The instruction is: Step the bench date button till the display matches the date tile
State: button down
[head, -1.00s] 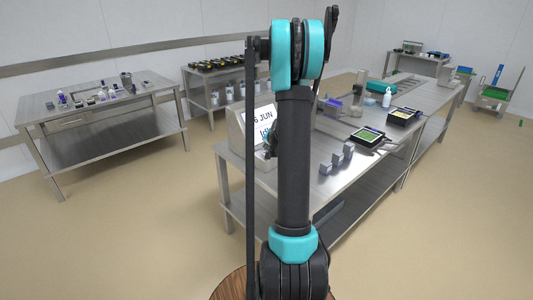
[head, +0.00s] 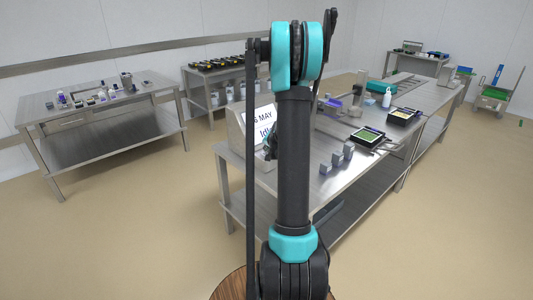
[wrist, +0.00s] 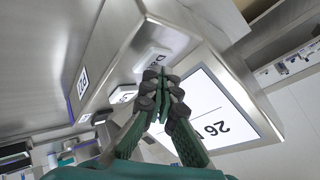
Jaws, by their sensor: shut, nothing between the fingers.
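The date display (head: 262,127) is a white screen in a sloped steel housing at the near left corner of the long bench. In the head view it reads "6 MAY", with its left part cut off. A small white label (wrist: 82,82) has dark print I cannot read.
Small grey blocks (head: 337,159) stand on the steel bench right of my arm. A side table (head: 110,120) with small items stands at left. Open floor lies between them.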

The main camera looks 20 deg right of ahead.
jog(key=shift+r, duration=0.9)
jog(key=shift+r, duration=2.55)
